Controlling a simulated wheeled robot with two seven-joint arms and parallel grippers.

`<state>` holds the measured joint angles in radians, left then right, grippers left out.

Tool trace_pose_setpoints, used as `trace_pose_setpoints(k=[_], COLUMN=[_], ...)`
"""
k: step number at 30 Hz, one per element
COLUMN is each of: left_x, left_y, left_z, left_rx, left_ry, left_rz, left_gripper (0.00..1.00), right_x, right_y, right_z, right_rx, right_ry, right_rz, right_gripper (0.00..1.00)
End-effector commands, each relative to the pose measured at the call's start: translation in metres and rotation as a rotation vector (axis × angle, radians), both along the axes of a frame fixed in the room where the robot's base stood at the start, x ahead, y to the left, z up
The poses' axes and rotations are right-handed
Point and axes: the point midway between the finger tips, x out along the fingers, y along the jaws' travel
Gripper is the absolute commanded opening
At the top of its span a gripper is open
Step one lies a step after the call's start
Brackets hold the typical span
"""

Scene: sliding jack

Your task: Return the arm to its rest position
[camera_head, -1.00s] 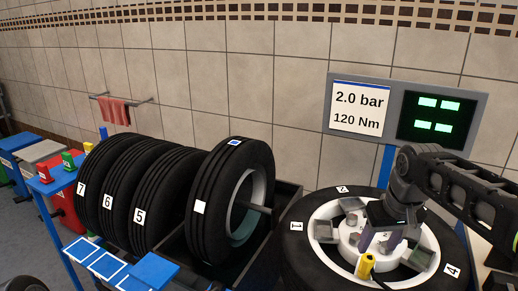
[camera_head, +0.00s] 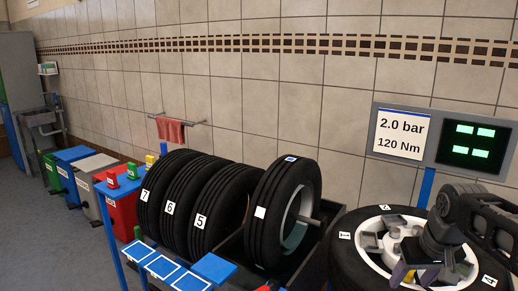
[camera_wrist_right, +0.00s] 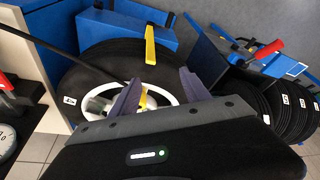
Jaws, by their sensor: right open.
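My right arm comes in from the right in the head view. Its gripper (camera_head: 405,272) is over the near side of the wheel lying flat (camera_head: 352,262), a black tyre with a white rim. In the right wrist view the two purple-grey fingers of the gripper (camera_wrist_right: 160,90) stand apart with the wheel (camera_wrist_right: 80,75) beyond them. Nothing is clearly held between them. A yellow-handled part (camera_wrist_right: 150,45) shows by the wheel, and its contact with the fingers cannot be told. My left gripper is not in view.
Upright tyres (camera_head: 205,220) stand in a rack left of the wheel. A sign (camera_head: 402,133) and a screen (camera_head: 472,145) stand behind it. Coloured bins (camera_head: 95,185) and a sink (camera_head: 45,125) are at the far left, with open floor in front.

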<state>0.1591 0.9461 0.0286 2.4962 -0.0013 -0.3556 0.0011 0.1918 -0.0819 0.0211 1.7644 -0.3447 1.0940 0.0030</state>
Motion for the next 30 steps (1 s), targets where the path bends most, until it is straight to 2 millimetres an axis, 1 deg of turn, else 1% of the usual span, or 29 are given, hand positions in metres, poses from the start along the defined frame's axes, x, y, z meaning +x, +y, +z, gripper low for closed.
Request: trace_pose_setpoints(k=[5, 8, 11, 14, 17, 20, 21, 23, 24, 26, 27, 29, 30], left_x=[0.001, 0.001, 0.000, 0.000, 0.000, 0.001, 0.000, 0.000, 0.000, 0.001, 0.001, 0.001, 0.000], left_y=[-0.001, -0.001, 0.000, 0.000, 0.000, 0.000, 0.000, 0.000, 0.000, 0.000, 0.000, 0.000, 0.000], left_z=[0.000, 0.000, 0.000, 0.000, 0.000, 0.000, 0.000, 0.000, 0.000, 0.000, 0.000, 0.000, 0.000], left_rx=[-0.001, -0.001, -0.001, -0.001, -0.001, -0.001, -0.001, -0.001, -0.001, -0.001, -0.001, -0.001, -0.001], left_ry=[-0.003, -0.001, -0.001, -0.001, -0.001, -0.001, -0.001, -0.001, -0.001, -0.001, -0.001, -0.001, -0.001], left_rz=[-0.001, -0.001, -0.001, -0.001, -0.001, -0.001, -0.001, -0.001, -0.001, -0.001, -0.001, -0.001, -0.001], left_gripper=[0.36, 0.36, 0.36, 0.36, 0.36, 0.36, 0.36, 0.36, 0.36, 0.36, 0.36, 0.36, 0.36], right_x=[0.022, 0.036, 0.052, 0.070, 0.084, 0.091, 0.090, 0.082, 0.073, 0.055, 0.039, 0.010, -0.011], right_y=[0.004, 0.010, 0.021, 0.039, 0.063, 0.093, 0.109, 0.134, 0.150, 0.173, 0.188, 0.208, 0.221], right_z=[0.001, -0.002, -0.014, -0.039, -0.075, -0.125, -0.150, -0.192, -0.220, -0.260, -0.286, -0.321, -0.342], right_rx=[0.008, 0.017, 0.038, 0.069, 0.111, 0.163, 0.187, 0.225, 0.249, 0.282, 0.300, 0.323, 0.336], right_ry=[-0.095, -0.154, -0.209, -0.254, -0.282, -0.295, -0.292, -0.277, -0.263, -0.234, -0.209, -0.164, -0.127], right_rz=[0.002, 0.007, 0.015, 0.027, 0.038, 0.043, 0.044, 0.040, 0.034, 0.024, 0.019, 0.007, 0.002], right_gripper=[0.55, 0.55, 0.55, 0.55, 0.55, 0.55, 0.55, 0.55, 0.55, 0.55, 0.55, 0.55, 0.55])
